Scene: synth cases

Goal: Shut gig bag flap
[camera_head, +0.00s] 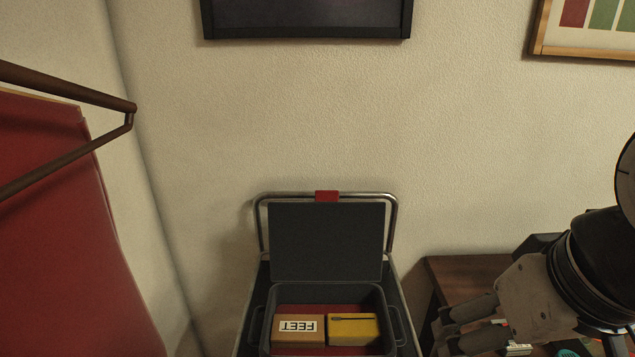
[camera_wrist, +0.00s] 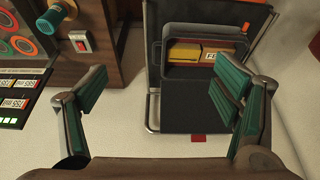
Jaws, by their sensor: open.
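The gig bag appears as a dark grey open-topped case (camera_head: 378,297) at lower centre in the head view. Its flap (camera_head: 327,240) is a flat dark panel standing up at the back, wide open. Inside lie a tan box marked FEET (camera_head: 298,339) and a yellow box (camera_head: 353,331) on a red lining. In the wrist view, the flap (camera_wrist: 188,108) shows below the case opening. My gripper (camera_head: 444,327) is to the right of the bag, apart from it. Its teal fingers (camera_wrist: 160,88) are spread, with nothing between them.
A metal tube frame (camera_head: 393,215) with a red tab (camera_head: 327,196) stands behind the flap, near the wall. A brown wooden table (camera_head: 452,272) is on the right, under my gripper. A red panel (camera_head: 60,230) with brown rails fills the left.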

